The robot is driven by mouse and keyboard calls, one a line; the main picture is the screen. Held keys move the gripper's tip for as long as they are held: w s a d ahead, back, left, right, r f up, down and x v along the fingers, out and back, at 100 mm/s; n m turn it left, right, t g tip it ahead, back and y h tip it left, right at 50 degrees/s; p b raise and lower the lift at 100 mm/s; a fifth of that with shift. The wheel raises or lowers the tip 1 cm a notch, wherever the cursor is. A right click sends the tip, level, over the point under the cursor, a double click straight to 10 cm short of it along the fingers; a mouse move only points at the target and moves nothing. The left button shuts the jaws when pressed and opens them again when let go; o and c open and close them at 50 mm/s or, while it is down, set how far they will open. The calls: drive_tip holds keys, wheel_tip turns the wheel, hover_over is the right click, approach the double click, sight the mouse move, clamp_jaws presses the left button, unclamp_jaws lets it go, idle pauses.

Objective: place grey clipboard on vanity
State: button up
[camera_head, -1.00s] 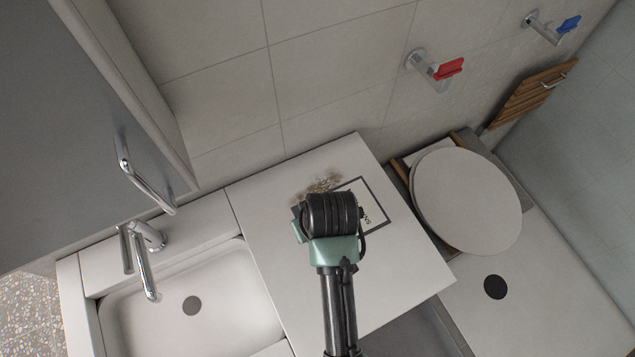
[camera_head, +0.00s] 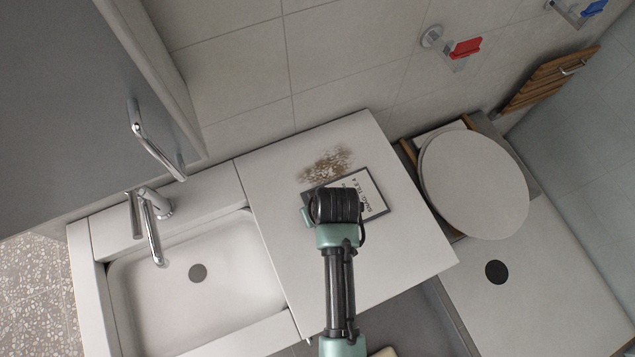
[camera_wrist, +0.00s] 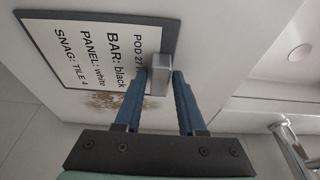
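The grey clipboard (camera_head: 378,207) lies flat over the white vanity top (camera_head: 410,245), right of the basin; I cannot tell if it fully touches. It holds a white sheet with black print, which also shows in the wrist view (camera_wrist: 85,45). My gripper (camera_wrist: 160,75) has its blue fingers on both sides of the clipboard's small grey clip block, seemingly touching it. In the head view my arm and wrist hide the fingers and the clipboard's lower left part.
A brown speckled stain (camera_head: 328,165) marks the vanity beside the clipboard. A basin (camera_head: 235,285) with a chrome tap (camera_head: 150,220) is at left. A grey cabinet (camera_head: 70,110) overhangs at left. Vanity front right is bare.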

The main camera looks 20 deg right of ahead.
drive_tip(key=shift+o, duration=1)
drive_tip(key=v, duration=1.2)
drive_tip(key=shift+r, duration=0.15)
